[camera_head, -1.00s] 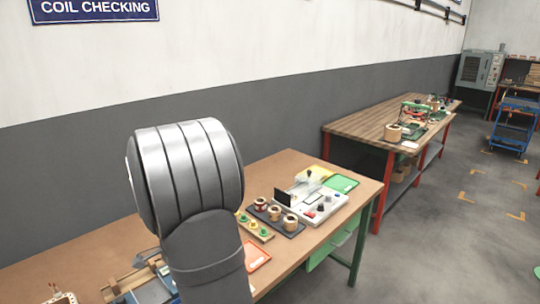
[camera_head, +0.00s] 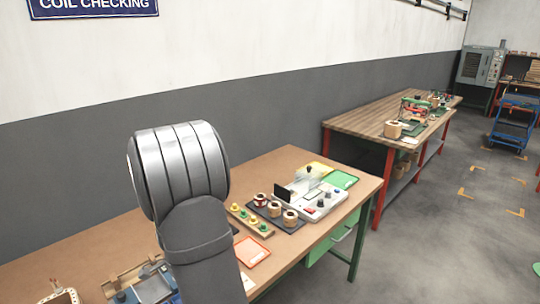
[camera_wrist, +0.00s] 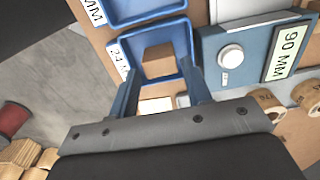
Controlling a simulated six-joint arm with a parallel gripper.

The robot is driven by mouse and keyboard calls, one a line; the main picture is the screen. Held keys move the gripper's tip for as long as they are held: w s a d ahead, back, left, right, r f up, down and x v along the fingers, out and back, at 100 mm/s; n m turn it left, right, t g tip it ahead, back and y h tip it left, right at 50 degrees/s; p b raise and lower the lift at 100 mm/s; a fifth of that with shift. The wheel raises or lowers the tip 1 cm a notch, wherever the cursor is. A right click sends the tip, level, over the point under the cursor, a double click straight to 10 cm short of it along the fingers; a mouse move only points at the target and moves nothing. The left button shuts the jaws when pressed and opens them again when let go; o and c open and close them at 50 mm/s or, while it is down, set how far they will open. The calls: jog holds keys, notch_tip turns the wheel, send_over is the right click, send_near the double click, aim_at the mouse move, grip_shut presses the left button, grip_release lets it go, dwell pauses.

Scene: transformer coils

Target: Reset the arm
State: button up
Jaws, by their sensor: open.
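My gripper (camera_wrist: 163,72) shows in the wrist view with its two fingers apart and nothing held between them. Beyond the fingers is a blue tray (camera_wrist: 190,38) with a brown block (camera_wrist: 158,60) inside. How high the fingers are above the tray I cannot tell. In the head view my grey arm stands in front of the near bench (camera_head: 110,238), and my gripper is hidden or out of frame.
On the near bench are several coils (camera_head: 275,208) on a dark mat, a white tester (camera_head: 318,203), a green tray (camera_head: 340,180) and a red-rimmed tray (camera_head: 252,251). A wooden bench (camera_head: 375,118) stands farther back.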

jog(key=d+r, duration=0.8)
jog(key=d, duration=0.3)
jog(key=w+a, duration=0.7)
jog(key=a, duration=0.3)
jog(key=a+f, duration=0.2)
jog(key=a, duration=0.1)
jog(key=a+f, duration=0.2)
jog(key=a, duration=0.2)
jog(key=a+f, duration=0.2)
jog(key=a, duration=0.2)
jog(key=shift+s+a+f, duration=0.25)
jog(key=shift+s+f, duration=0.05)
jog(key=shift+s, duration=0.1)
jog(key=shift+a+f, duration=0.15)
jog(key=shift+f, duration=0.6)
jog(key=shift+r, duration=0.25)
jog(key=s+d+r, duration=0.1)
jog(key=d+r, duration=0.3)
jog(key=d, duration=0.4)
jog(key=s+d+r, duration=0.1)
jog(key=d+r, duration=0.3)
jog(key=d, duration=0.4)
jog(key=shift+d, duration=0.4)
